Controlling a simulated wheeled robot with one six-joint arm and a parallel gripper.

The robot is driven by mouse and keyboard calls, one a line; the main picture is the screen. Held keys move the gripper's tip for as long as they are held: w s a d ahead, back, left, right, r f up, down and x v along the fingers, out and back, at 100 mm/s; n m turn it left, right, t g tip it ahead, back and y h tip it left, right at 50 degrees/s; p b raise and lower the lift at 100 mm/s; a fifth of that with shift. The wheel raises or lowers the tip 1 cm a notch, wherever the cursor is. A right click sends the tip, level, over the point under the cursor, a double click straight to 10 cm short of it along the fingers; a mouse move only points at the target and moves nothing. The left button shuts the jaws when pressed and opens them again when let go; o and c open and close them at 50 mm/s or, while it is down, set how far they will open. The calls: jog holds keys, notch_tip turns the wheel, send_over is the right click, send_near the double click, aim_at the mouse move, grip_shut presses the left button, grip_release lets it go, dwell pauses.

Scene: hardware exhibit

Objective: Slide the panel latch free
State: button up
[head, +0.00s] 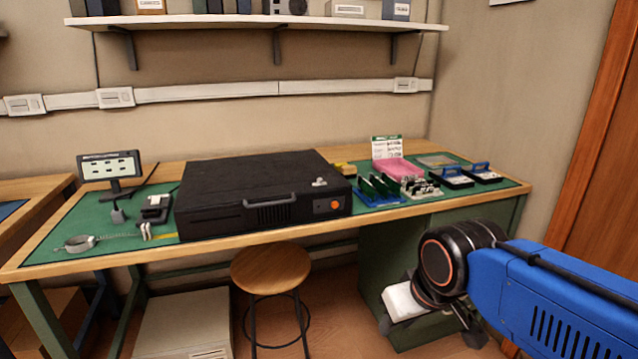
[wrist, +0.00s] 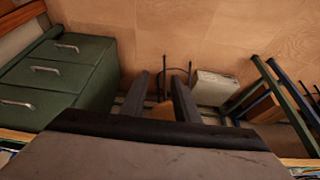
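A black computer case (head: 225,195) lies flat on the green-topped bench, with a front handle and an orange button. A small silver latch (head: 319,182) sits on its top panel near the right front corner; its exact position is too small to tell. My gripper (head: 431,328) hangs at the lower right, in front of the bench and below its top, well apart from the case. In the wrist view my gripper (wrist: 160,85) has two dark fingers spread apart with nothing held between them. The latch is not visible in the wrist view.
A round wooden stool (head: 271,268) stands before the bench. Green drawers (wrist: 60,75) are under the bench's right side. Circuit boards, a pink pad (head: 398,169) and drives (head: 452,178) crowd the bench right of the case. A small display stand (head: 109,166) is at left. A shelf (head: 250,22) hangs above.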

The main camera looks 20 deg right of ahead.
jog(key=shift+w+r, duration=0.1)
jog(key=c, duration=0.5)
jog(key=w+r, duration=0.4)
jog(key=w, duration=0.1)
jog(key=w+r+y, duration=0.1)
jog(key=w+r, duration=0.4)
jog(key=w+d+r+m+y, duration=0.1)
jog(key=w+r, duration=0.4)
grip_shut()
jog(key=w+d+r+y, duration=0.1)
jog(key=w+d+r, duration=0.2)
jog(key=w+r, duration=0.2)
jog(key=w+d+r+t+y, duration=0.1)
jog(key=w+d+r, duration=0.2)
jog(key=w, duration=0.7)
notch_tip(320, 180, up, 3)
jog(key=shift+d+f+y, duration=0.1)
jog(key=shift+d+y, duration=0.05)
jog(key=shift+y, duration=0.15)
